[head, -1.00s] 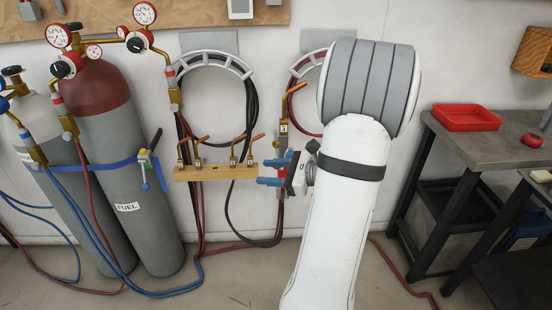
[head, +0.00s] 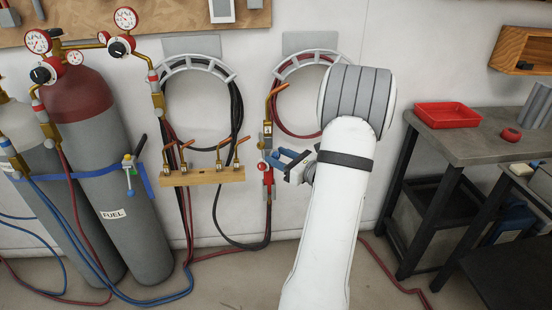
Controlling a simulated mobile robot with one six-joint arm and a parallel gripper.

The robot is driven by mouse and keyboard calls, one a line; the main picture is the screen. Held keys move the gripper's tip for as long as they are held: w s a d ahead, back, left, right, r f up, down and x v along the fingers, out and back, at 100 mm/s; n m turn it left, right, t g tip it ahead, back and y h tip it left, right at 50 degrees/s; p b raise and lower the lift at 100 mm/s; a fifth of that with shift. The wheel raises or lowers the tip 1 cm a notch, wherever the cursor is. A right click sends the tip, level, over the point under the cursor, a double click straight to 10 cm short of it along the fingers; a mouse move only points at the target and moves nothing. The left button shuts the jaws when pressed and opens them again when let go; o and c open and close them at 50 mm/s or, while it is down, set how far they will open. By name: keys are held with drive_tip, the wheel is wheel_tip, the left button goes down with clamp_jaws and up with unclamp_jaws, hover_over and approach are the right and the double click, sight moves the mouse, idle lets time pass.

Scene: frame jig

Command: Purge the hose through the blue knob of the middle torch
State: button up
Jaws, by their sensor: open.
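A brass torch (head: 267,129) with a label and a red lower part hangs upright below the second hose hanger, just left of my arm. A small red knob (head: 262,166) shows on its left side. Another brass torch (head: 155,92) hangs farther left, and no third hanging torch shows; my arm covers the wall to the right. My gripper (head: 286,159) has blue fingers and is open, close to the right side of the labelled torch at knob height. I cannot separate a blue knob from the blue fingers, or tell whether they touch the torch.
A wooden rack (head: 203,176) with several brass nozzles is on the wall to the left. Gas cylinders with gauges stand at far left. A grey table (head: 480,145) with a red tray (head: 448,115) is at right. Hoses run along the floor.

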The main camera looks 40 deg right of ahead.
drive_tip(key=shift+c, duration=0.4)
drive_tip(key=c, duration=0.9)
drive_tip(key=n+b, duration=0.1)
drive_tip(key=b, duration=0.2)
drive_tip(key=shift+f+n, duration=0.25)
drive_tip(key=shift+n, duration=0.15)
drive_tip(key=shift+r+n+b, duration=0.25)
drive_tip(key=shift+n+b, duration=0.4)
drive_tip(key=shift+n, duration=0.05)
drive_tip(key=o, duration=1)
drive_tip(key=shift+s, duration=0.1)
